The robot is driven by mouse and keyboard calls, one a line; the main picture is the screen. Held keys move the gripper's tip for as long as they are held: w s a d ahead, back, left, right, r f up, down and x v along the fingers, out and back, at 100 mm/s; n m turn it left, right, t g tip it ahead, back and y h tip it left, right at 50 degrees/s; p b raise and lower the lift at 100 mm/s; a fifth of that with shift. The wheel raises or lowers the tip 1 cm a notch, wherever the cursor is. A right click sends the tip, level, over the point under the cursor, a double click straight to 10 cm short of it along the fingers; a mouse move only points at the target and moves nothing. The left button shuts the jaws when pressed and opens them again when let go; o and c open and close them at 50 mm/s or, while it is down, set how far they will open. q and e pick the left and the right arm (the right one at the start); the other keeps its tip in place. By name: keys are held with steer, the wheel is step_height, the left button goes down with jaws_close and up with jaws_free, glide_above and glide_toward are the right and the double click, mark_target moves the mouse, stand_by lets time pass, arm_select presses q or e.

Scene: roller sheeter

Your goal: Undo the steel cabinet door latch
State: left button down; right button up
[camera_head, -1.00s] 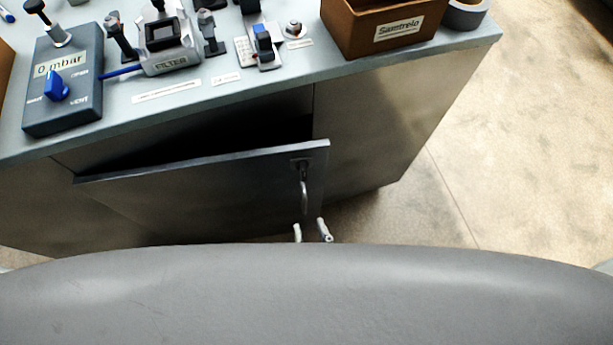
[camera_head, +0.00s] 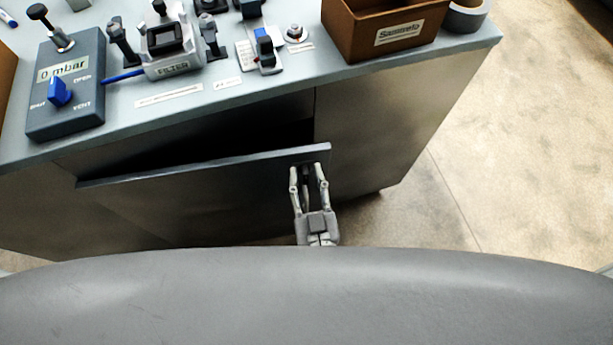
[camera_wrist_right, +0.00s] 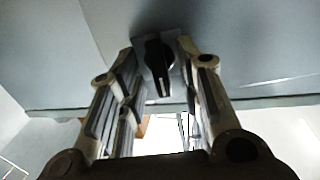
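The grey steel cabinet door (camera_head: 200,195) stands ajar under the bench top, with a dark gap behind its top edge. Its latch (camera_head: 306,186) is near the door's right end, partly hidden by my gripper. In the right wrist view the latch (camera_wrist_right: 158,65) is a dark lever on a plate. My right gripper (camera_head: 306,170) is at the latch, its fingers open on either side. The right wrist view shows the gripper (camera_wrist_right: 156,50) with gaps between both fingers and the lever. My left gripper is not in view.
The bench top (camera_head: 215,95) overhangs the door. On it stand a grey gauge box (camera_head: 68,108) with a blue knob, a filter unit (camera_head: 168,50), a brown box (camera_head: 375,35) and a tape roll (camera_head: 465,15). The floor (camera_head: 530,170) at right is clear.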

steer(key=shift+w, duration=0.1)
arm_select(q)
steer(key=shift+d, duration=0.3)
arm_select(e)
jaws_close()
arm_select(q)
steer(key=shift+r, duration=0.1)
arm_select(e)
steer(key=m+p, duration=0.1)
steer(key=m, duration=0.2)
steer(key=shift+r+m+p, duration=0.1)
steer(key=shift+m+p, duration=0.2)
steer(key=shift+p, duration=0.05)
steer(key=m, duration=0.3)
steer(key=shift+d+m+p, duration=0.1)
steer(key=shift+m+p, duration=0.2)
steer(key=m, duration=0.2)
steer(key=shift+m, duration=0.4)
arm_select(q)
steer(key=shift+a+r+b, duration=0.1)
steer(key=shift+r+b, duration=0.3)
steer(key=shift+b, duration=0.2)
arm_select(e)
steer(key=m, duration=0.8)
steer(key=shift+d+f, duration=0.15)
steer(key=shift+f, duration=0.2)
